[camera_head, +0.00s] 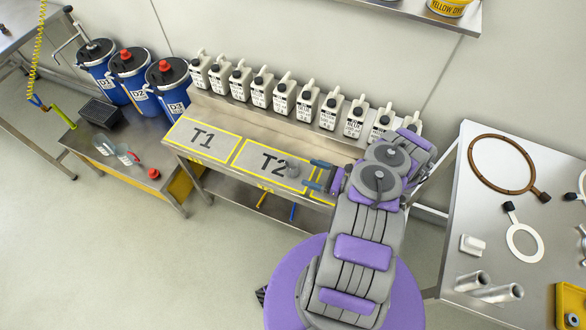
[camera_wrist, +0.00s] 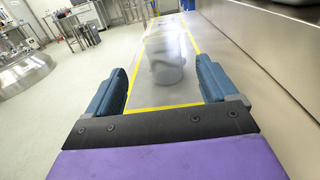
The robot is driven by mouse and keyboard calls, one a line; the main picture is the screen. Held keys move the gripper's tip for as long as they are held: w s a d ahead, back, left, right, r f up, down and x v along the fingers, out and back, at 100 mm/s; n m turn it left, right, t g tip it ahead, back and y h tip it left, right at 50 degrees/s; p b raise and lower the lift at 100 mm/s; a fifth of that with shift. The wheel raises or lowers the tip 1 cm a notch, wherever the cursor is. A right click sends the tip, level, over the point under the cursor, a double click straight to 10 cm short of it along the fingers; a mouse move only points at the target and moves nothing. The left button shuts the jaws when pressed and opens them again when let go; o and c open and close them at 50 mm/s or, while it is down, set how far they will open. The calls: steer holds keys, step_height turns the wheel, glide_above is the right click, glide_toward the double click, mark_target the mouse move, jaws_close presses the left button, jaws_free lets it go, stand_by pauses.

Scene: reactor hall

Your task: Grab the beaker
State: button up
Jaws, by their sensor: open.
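A clear beaker (camera_head: 292,169) stands upright on the bench pad marked T2 (camera_head: 258,150). In the wrist view the beaker (camera_wrist: 164,62) appears ahead of my gripper (camera_wrist: 159,66), roughly centred between its two blue fingers. My gripper (camera_head: 311,175) is open and empty, low over the bench. In the head view its fingertips point left at the beaker, with a small gap between. The beaker is see-through and its contents are hard to tell.
A row of white jugs (camera_head: 283,96) lines the shelf behind the bench. Pad T1 (camera_head: 202,138) is bare. Blue drums (camera_head: 129,75) and clear vessels (camera_head: 127,154) stand at the left. A steel table (camera_head: 470,220) with rings and tubes stands at the right.

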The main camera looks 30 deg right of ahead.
mark_target(287, 161)
steer(key=x, duration=0.4)
steer(key=shift+w+a+b, duration=0.2)
steer(key=shift+w+b, duration=0.1)
steer(key=shift+b, duration=0.05)
steer(key=shift+d+r+b+x, duration=0.1)
steer(key=shift+r+b+x, duration=0.1)
steer(key=shift+x, duration=0.7)
steer(key=shift+d+r+b+x, duration=0.1)
steer(key=shift+b+x, duration=0.15)
steer(key=shift+x, duration=0.7)
steer(key=shift+r+b+x, duration=0.15)
steer(key=shift+b+x, duration=0.05)
steer(key=shift+x, duration=0.7)
steer(key=shift+w, duration=0.15)
steer(key=shift+c, duration=0.3)
steer(key=c, duration=1)
